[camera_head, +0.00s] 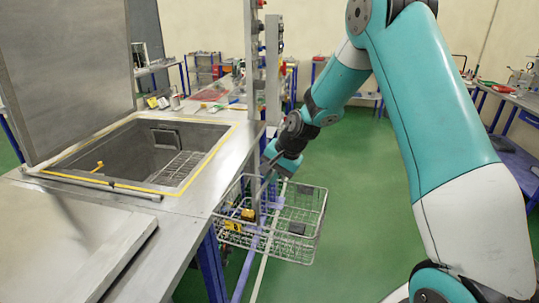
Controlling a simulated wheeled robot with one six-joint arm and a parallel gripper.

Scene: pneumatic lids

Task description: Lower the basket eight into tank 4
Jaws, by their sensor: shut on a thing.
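A wire basket (306,222) hangs at the right of the steel bench, over the green floor. It holds a yellow piece (248,214) and dark pieces (297,228). No number is readable on the tank or the basket.
A closed flat lid (60,240) covers the front left of the bench (185,225). An upright metal post (252,70) stands at the bench's right edge, close to my arm. Green floor (350,180) is clear to the right. Side tables stand behind.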

